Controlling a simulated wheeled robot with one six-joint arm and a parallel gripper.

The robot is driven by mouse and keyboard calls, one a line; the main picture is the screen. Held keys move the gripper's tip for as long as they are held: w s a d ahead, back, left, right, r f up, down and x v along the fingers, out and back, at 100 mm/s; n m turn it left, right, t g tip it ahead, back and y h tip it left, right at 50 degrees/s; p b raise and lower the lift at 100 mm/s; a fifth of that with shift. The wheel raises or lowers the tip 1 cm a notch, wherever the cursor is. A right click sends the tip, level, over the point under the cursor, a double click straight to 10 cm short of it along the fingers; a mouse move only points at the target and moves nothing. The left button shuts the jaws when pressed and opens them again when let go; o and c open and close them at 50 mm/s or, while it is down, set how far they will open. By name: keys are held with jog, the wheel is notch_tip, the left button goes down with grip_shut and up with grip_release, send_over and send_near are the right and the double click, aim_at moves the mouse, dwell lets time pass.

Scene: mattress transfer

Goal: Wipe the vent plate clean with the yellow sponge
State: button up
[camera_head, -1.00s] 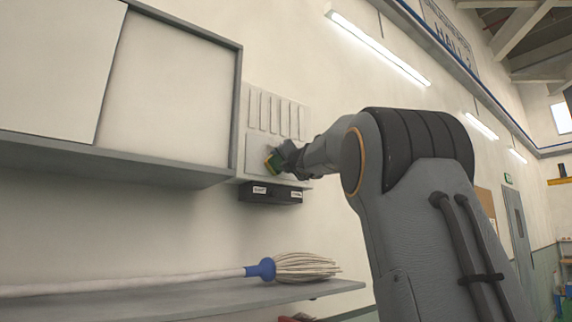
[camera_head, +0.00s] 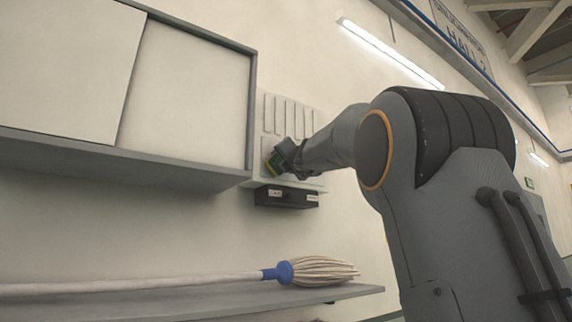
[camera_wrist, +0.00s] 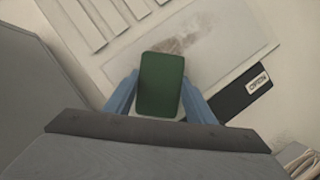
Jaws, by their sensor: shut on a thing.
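The vent plate (camera_head: 291,122) is a pale panel on the wall with several upright slats and a flat lower part. In the wrist view, a grey-brown smudge shows on the flat part of the plate (camera_wrist: 236,46). My gripper (camera_head: 283,158) is shut on the sponge (camera_head: 273,164), in front of the plate's lower left part. In the wrist view the sponge's green face (camera_wrist: 161,85) sits between two blue fingers and overlaps the smudge's lower edge. I cannot tell whether the sponge touches the plate.
A black box (camera_head: 287,197) with white labels sits just under the plate. A grey-framed cabinet (camera_head: 190,100) juts out close to the left. A mop (camera_head: 318,270) lies on a grey shelf (camera_head: 200,299) below. The wall between box and shelf is clear.

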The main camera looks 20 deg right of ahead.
jog(key=w+d+r+p, duration=0.2)
jog(key=d+p, duration=0.4)
jog(key=d, duration=0.9)
jog(key=shift+w+r+p, duration=0.2)
jog(key=shift+w+p, duration=0.2)
jog(key=shift+w, duration=0.15)
dwell(1.1)
jog(key=shift+a, duration=0.2)
jog(key=s+a+b, duration=0.3)
jog(key=a+b, duration=0.2)
jog(key=a, duration=0.9)
jog(key=shift+a, duration=0.3)
dwell(0.9)
jog(key=shift+s, duration=0.15)
jog(key=shift+s+d+b, duration=0.15)
jog(key=shift+s+d, duration=0.05)
jog(key=shift+s, duration=0.75)
jog(key=shift+s+d+b, duration=0.15)
jog(key=shift+s+d, duration=0.05)
jog(key=shift+s, duration=0.8)
jog(key=shift+s+d+b, duration=0.15)
jog(key=shift+s+d, duration=0.05)
jog(key=shift+s, duration=0.75)
